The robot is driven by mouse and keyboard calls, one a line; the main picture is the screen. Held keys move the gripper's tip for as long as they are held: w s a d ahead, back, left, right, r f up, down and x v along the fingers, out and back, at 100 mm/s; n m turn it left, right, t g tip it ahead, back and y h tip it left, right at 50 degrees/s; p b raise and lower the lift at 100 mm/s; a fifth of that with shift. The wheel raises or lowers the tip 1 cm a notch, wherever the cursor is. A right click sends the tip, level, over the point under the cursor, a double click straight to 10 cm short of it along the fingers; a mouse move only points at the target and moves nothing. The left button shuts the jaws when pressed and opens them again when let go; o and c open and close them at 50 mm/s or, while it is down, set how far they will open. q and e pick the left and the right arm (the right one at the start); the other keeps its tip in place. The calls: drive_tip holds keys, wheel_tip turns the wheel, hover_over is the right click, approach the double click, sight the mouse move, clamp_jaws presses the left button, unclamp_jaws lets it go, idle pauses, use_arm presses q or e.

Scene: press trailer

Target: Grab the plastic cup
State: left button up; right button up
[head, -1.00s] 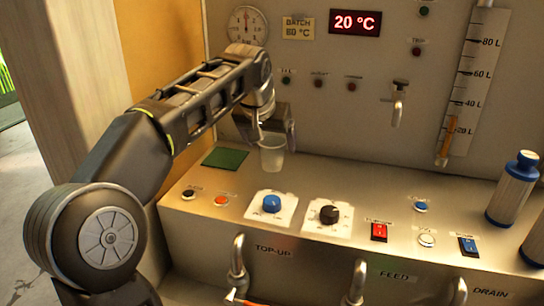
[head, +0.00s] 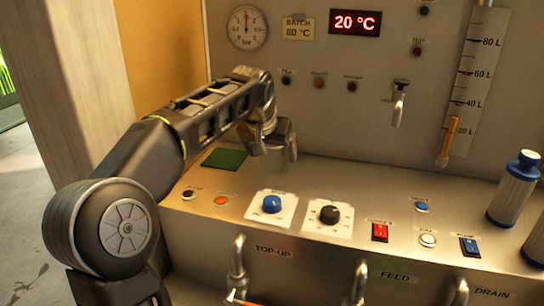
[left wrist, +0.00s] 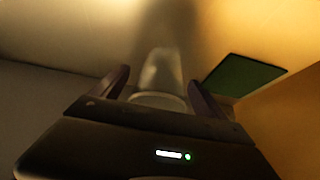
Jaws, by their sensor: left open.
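The translucent plastic cup (left wrist: 161,75) shows between the two fingers of my left gripper in the left wrist view. It stands on the steel counter, with its wide rim towards the camera. My left gripper (head: 273,153) is open and lowered around the cup's place, with one finger on each side. In the head view the gripper hides most or all of the cup. I cannot tell whether either finger touches it. My right gripper is in neither view.
A dark green pad (head: 225,158) lies left of the gripper. Knobs and buttons, such as the blue knob (head: 272,203) and red switch (head: 380,231), line the counter front. A small tap (head: 399,100) juts from the back panel. Blue-capped bottles (head: 513,188) stand at right.

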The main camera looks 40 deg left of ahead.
use_arm(q)
drive_tip(key=c, duration=1.4)
